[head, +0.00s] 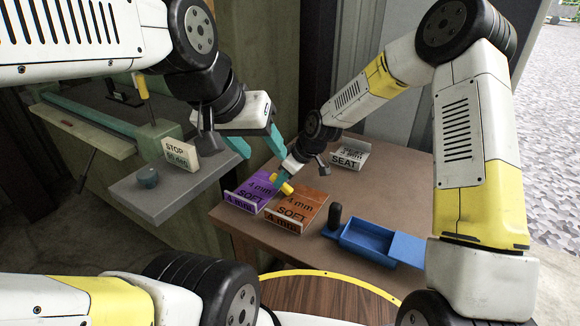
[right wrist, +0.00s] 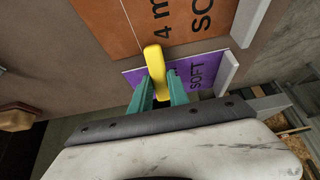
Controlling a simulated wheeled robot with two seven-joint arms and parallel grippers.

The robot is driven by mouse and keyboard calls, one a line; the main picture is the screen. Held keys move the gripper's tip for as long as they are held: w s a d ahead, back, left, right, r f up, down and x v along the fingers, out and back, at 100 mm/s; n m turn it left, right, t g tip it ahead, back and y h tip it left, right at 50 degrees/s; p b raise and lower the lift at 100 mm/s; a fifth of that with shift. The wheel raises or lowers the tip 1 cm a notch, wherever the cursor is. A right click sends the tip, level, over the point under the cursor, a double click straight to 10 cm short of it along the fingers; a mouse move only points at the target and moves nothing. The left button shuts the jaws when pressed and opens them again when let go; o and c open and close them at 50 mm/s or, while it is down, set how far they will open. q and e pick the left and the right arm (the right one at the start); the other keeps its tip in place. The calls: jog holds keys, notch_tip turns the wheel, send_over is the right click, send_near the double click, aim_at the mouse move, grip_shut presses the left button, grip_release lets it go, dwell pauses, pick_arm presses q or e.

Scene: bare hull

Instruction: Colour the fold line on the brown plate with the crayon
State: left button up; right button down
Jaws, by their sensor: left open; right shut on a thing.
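The brown plate (head: 306,203), marked 4 mm SOFT, lies on the table with an upturned labelled front edge. In the right wrist view the brown plate (right wrist: 140,28) shows a thin pale line near the crayon, likely the fold line. My right gripper (head: 285,178) is shut on the yellow crayon (head: 283,186), over the gap between the brown and purple plates. In the wrist view the crayon (right wrist: 155,62) sits between the teal fingers of my right gripper (right wrist: 161,88), its tip over the brown plate's edge; contact is unclear. My left gripper (head: 262,146) is open and empty, above and behind the plates.
A purple plate (head: 258,188) lies just left of the brown one. A blue tray (head: 368,240) and a dark upright peg (head: 335,216) stand to the right. A SEAT block (head: 350,155) is behind.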

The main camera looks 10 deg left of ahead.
aim_at(290, 189)
jog(key=shift+s+d, duration=0.6)
jog(key=shift+d, duration=1)
jog(key=shift+s+d, duration=0.55)
jog(key=shift+d, duration=1)
jog(key=shift+s+d, duration=0.6)
jog(key=shift+d, duration=1)
jog(key=shift+w+a+f, duration=0.1)
jog(key=shift+w+a, duration=0.15)
jog(key=shift+a, duration=0.45)
jog(key=shift+w+a, duration=0.2)
jog(key=shift+a, duration=0.45)
jog(key=shift+w+a, duration=0.3)
jog(key=shift+a, duration=0.35)
jog(key=shift+w+a, duration=0.25)
jog(key=shift+a, duration=0.4)
jog(key=shift+w+a, duration=0.3)
jog(key=shift+a, duration=0.5)
jog(key=shift+w+a, duration=0.25)
jog(key=shift+a, duration=0.55)
jog(key=shift+w+a, duration=0.3)
jog(key=shift+a, duration=0.5)
jog(key=shift+r, duration=3.5)
jog(key=shift+f, duration=0.15)
